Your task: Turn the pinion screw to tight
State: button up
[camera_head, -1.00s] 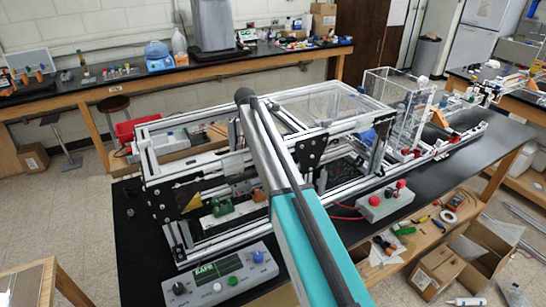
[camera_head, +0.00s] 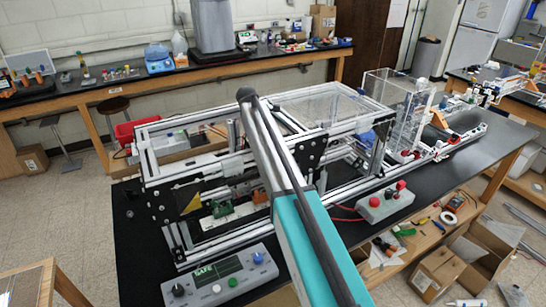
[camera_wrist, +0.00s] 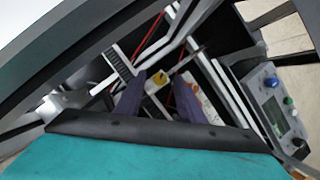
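My gripper (camera_wrist: 160,78) shows in the wrist view as two dark purple fingers reaching into the extrusion frame (camera_wrist: 233,107). The fingers are apart. A small yellow knob-like part (camera_wrist: 159,78) shows between the fingertips, with visible gaps beside it; I cannot tell whether it is the pinion screw or whether a finger touches it. In the head view my arm reaches over the extrusion frame (camera_head: 180,178), and my gripper is hidden there. I cannot make out the pinion screw in the head view.
A control box (camera_head: 220,277) with a green "SAFE" display stands at the bench's front; it also shows in the wrist view (camera_wrist: 277,100). A grey box with red knobs (camera_head: 385,204) stands to the right. Green (camera_head: 222,209) and orange (camera_head: 261,197) parts sit inside the frame. Rails surround my gripper closely.

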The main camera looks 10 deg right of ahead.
jog(key=v, duration=0.7)
jog(key=shift+r+p, duration=0.2)
jog(key=shift+p, duration=0.1)
jog(key=shift+a, duration=0.1)
dwell(0.4)
